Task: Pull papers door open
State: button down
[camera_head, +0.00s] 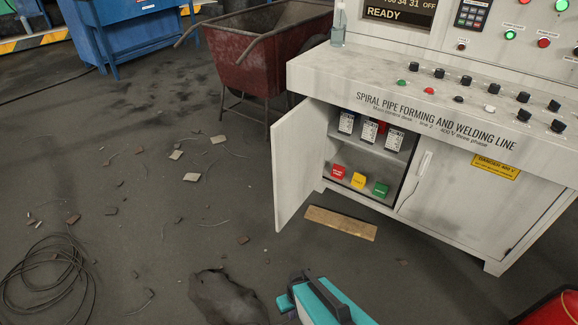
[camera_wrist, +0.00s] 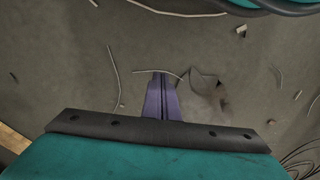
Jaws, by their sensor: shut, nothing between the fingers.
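The grey control desk (camera_head: 420,100) has a cabinet below with two doors. The left door (camera_head: 298,165) stands wide open, swung out to the left. Inside are a shelf with several white labelled items (camera_head: 369,131) and, below, a red, a yellow (camera_head: 358,180) and a green block. The right door (camera_head: 450,195) is shut, with a pale handle (camera_head: 425,165) near its left edge and a yellow danger label. No marking shows which is the papers door. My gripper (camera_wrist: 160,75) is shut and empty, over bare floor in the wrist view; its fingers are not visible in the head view.
A brown board (camera_head: 341,223) lies on the floor before the open compartment. A dark red cart (camera_head: 262,55) stands behind the open door. A dark rag-like thing (camera_head: 228,297), scattered scraps and a coiled cable (camera_head: 50,270) lie on the floor. A red object (camera_head: 552,308) is at lower right.

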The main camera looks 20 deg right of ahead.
jog(key=s+d+r+m+g, duration=0.1)
jog(key=s+g, duration=0.1)
jog(key=s, duration=0.3)
jog(key=s+d+r+g+h, duration=0.1)
jog(key=s+g, duration=0.1)
jog(key=s, duration=0.3)
jog(key=shift+s+r+m+g, duration=0.2)
jog(key=shift+r+m+g, duration=0.05)
jog(key=shift+m+g, duration=0.15)
jog(key=shift+s, duration=0.1)
